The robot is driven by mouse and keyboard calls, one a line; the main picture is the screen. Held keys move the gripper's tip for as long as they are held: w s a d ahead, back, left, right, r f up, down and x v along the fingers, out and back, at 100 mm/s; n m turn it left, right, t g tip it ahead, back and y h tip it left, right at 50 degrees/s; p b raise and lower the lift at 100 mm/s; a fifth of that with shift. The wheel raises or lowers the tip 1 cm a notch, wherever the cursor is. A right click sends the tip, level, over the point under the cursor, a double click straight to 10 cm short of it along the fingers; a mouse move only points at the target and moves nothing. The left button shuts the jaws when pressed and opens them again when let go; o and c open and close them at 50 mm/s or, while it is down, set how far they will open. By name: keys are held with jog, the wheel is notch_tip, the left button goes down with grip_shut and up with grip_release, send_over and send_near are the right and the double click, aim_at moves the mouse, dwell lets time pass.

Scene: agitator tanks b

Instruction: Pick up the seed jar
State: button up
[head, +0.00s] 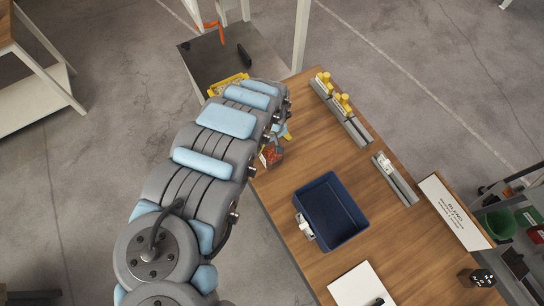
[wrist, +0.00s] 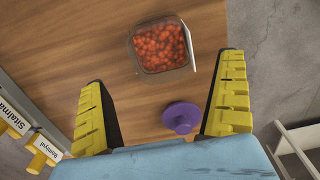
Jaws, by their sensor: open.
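A clear, squarish container full of red-orange beads (wrist: 160,46), which looks like the seed jar, stands on the wooden table in the wrist view. It also shows in the head view (head: 272,155), just beside the end of my arm. A round purple piece with a knob (wrist: 182,117), perhaps a lid, is nearer my wrist, between the fingers in the picture. My gripper (wrist: 165,70) is open, its yellow ribbed fingers wide apart with nothing gripped. The container appears beyond the fingertips. In the head view my arm hides most of the gripper.
A dark blue bin (head: 330,240) stands mid-table. Grey racks with yellow-topped pieces (head: 343,103) line the far edge; labelled ones show at left in the wrist view (wrist: 15,120). A white sign (head: 453,212) and a white sheet (head: 358,286) lie rightward. The table edge is close to the container.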

aim_at(272, 160)
jog(key=shift+s+d+f, duration=0.1)
jog(key=shift+f, duration=3.05)
jog(key=c, duration=1.2)
